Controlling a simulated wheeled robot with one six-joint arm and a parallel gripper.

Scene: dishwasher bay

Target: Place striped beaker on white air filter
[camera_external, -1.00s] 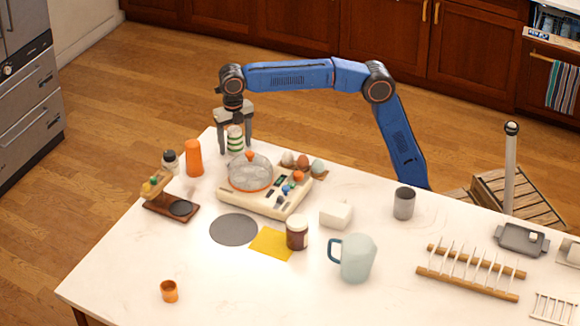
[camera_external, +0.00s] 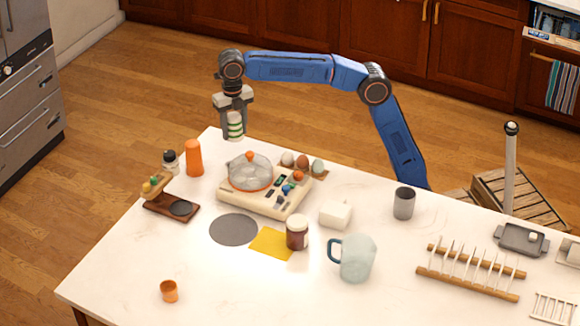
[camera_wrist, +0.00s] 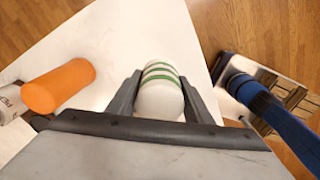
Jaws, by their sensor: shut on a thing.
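The striped beaker (camera_external: 235,128), white with green bands, is between the fingers of my gripper (camera_external: 233,135). My gripper is shut on it and holds it upright, apparently above the back left corner of the table. In the wrist view the beaker (camera_wrist: 160,99) sits between the two dark fingers. A small white block (camera_external: 335,216), which looks like the white air filter, lies on the table right of the cream appliance, well to the right of my gripper. The block is not in the wrist view.
The cream appliance (camera_external: 235,199) with a clear domed lid stands between the beaker and the white block. An orange cylinder (camera_external: 194,158) is close by on the left. A dark jar (camera_external: 297,235), a pale blue jug (camera_external: 357,260) and a grey cup (camera_external: 404,204) stand around the block.

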